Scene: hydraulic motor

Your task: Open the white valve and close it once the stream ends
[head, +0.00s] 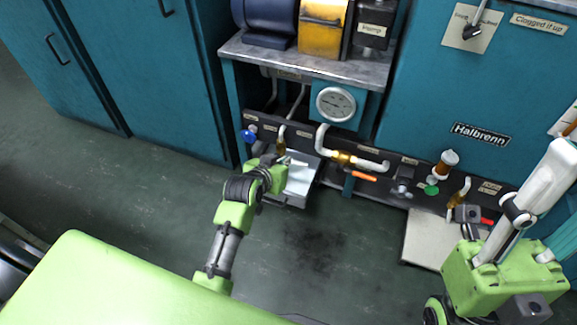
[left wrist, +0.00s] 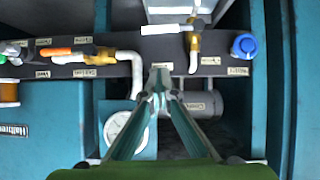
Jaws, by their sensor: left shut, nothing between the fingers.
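The white valve handle (left wrist: 163,29) sticks out sideways from a brass valve body (left wrist: 194,40) on a white pipe in the left wrist view, crosswise to the pipe. In the head view the brass valve (head: 281,146) is on the dark panel, and my gripper partly hides the handle. My left gripper (left wrist: 160,78) is shut and empty, its fingertips close to the handle but apart from it in the picture. A metal tray (head: 299,186) lies under the valve. I cannot make out any stream.
A blue valve knob (head: 248,136) is left of the brass valve. To the right are an orange handle (head: 363,176), a gauge (head: 335,104) and a red handle (head: 487,221). Labelled pipes line the panel. The floor (head: 315,240) in front is open.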

